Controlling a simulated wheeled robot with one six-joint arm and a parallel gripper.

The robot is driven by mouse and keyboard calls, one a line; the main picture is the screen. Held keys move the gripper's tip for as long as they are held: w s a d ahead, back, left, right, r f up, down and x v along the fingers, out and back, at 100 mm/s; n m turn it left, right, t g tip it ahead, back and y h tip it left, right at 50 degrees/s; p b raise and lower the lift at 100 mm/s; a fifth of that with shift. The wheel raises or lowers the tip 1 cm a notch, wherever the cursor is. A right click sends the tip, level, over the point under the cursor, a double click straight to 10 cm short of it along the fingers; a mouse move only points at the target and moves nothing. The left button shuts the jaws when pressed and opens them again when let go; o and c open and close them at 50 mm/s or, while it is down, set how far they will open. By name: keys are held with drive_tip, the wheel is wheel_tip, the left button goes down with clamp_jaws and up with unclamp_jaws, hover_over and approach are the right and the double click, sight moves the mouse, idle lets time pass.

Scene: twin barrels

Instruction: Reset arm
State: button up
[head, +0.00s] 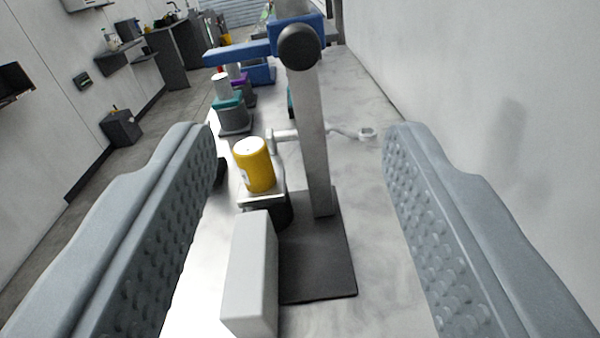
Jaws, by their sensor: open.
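My gripper (300,170) is open and empty, with its two grey, studded fingers at the left and right of the head view. Between them, farther off, a metal stand (316,140) rises from a dark base plate (318,262) on the pale bench. A yellow cylinder with a white top (255,168) sits on a small metal-topped block left of the stand's post. A light grey box (252,270) is in front of it. No finger visibly touches any of these.
The pale bench (375,220) runs away from me, with a white wall (480,90) on the right. Farther back stand a teal-banded device (232,112) and a blue arm-like bar (238,53). Floor and a dark bin (121,128) lie to the left.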

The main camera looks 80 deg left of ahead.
drive_tip(key=shift+s+d, duration=0.25)
drive_tip(key=shift+d, duration=0.4)
drive_tip(key=s+a+f+m+t+h, duration=0.1)
drive_tip(key=s+a+f+m+h, duration=0.3)
drive_tip(key=a+h, duration=0.25)
drive_tip(key=s+a+f+m+h, duration=0.3)
drive_tip(key=s+a+m+h, duration=0.15)
drive_tip(key=a, duration=0.25)
drive_tip(key=s+a+r+m+t+h, duration=0.2)
drive_tip(key=s+r+t+h, duration=0.3)
drive_tip(key=s+r+t, duration=0.4)
drive_tip(key=s+m+t, duration=0.1)
drive_tip(key=s, duration=0.2)
drive_tip(key=shift+s+a+h, duration=0.2)
drive_tip(key=shift+a+h, duration=0.15)
drive_tip(key=shift+h, duration=0.05)
drive_tip(key=shift+m, duration=0.25)
